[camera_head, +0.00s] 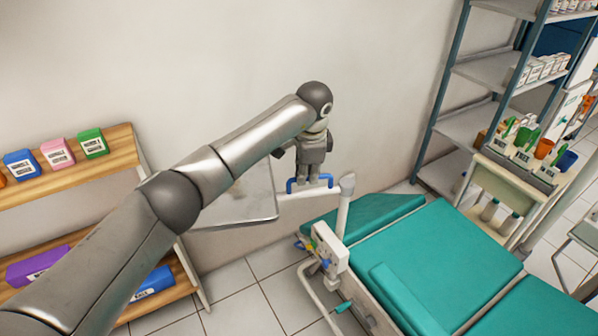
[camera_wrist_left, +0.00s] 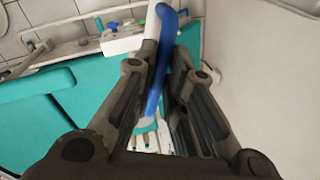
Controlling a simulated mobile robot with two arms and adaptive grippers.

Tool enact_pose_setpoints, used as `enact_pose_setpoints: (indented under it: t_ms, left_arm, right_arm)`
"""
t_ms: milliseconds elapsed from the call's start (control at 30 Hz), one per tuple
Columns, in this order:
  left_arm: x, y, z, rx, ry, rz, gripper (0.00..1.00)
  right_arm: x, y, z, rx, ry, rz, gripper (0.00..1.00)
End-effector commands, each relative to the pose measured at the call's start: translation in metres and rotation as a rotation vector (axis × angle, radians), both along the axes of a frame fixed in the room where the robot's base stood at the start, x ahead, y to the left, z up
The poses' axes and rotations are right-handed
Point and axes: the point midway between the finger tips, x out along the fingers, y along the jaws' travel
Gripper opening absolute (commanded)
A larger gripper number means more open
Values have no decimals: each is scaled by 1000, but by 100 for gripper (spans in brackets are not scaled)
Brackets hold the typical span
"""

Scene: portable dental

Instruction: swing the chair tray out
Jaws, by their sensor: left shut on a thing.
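The chair tray (camera_head: 243,207) is a flat pale panel at the left end of a white arm, partly behind my left arm in the head view. The white arm (camera_head: 315,192) joins a white upright post (camera_head: 345,205) beside the teal dental chair (camera_head: 440,262). A blue handle (camera_head: 292,186) stands on this arm. My left gripper (camera_head: 311,180) points down from above and is shut on the handle. In the left wrist view the blue handle (camera_wrist_left: 167,50) runs between the fingers of my gripper (camera_wrist_left: 160,85). My right gripper is not in view.
A wooden shelf (camera_head: 120,152) with colored boxes stands at the left. A metal rack (camera_head: 480,75) and a cart (camera_head: 490,185) with cups and bottles stand at the right. A wall (camera_head: 180,60) is close behind the tray. Tiled floor (camera_head: 240,290) is open between shelf and chair.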

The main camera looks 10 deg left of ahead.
Motion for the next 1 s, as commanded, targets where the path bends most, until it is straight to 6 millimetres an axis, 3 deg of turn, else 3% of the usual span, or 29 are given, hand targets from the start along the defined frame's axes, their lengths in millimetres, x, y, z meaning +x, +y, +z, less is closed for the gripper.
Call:
enact_pose_setpoints:
  t_ms: [433,467,600,1000]
  left_arm:
    - [-1,-3,1,-4,0,15,0]
    - [-1,-3,1,-3,0,16,15]
    - [-1,-2,1,-3,0,14,33]
    - [-2,-3,7,-2,-1,11,34]
  right_arm:
    - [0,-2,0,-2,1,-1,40]
    - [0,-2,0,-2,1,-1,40]
    - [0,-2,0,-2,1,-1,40]
    - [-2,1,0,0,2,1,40]
